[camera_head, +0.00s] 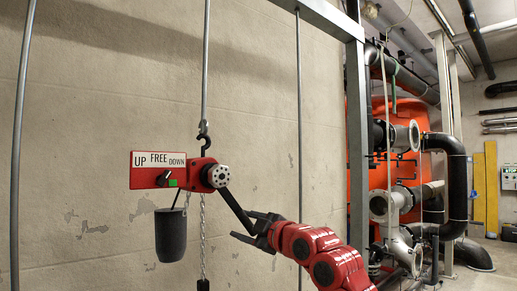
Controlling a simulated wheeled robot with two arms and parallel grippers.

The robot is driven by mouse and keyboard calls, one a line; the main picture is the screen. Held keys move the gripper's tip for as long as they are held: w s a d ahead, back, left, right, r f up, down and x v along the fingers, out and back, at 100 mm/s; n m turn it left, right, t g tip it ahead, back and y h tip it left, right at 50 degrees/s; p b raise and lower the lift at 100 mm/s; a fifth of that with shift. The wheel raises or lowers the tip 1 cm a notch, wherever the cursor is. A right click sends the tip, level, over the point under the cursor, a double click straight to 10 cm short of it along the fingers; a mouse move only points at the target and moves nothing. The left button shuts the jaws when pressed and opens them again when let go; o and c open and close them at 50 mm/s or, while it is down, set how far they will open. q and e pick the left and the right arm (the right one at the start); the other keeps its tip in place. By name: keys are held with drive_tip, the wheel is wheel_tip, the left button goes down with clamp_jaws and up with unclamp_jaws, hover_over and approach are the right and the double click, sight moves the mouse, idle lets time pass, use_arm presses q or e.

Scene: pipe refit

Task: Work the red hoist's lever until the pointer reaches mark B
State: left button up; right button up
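The red hoist (198,175) hangs from a hook (204,138) on a grey rod. Its label plate (158,161) reads UP, FREE and DOWN, with a small black selector (163,178) and a green patch below the words. The black lever (234,208) slopes down to the right from the round hub (219,176). My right gripper (246,226) is at the lever's lower end, with dark fingers around or beside it; whether they are closed on it is unclear. My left gripper is not in view. I see no pointer or mark B.
A black container (171,235) hangs under the hoist's left side. A grey frame post (357,140) and pipework (405,170) stand to the right. The wall is behind.

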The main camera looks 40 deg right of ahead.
drive_tip(key=shift+n, duration=0.7)
drive_tip(key=shift+w+d+r+p, duration=0.15)
drive_tip(key=shift+d+r+p, duration=0.3)
drive_tip(key=shift+d+r, duration=1)
drive_tip(key=d+r+p, duration=0.1)
drive_tip(key=d+r+n+p, duration=0.1)
drive_tip(key=r, duration=0.1)
drive_tip(key=shift+w+d+r+n, duration=0.1)
drive_tip(key=shift+r+n, duration=0.05)
drive_tip(key=shift+n, duration=0.15)
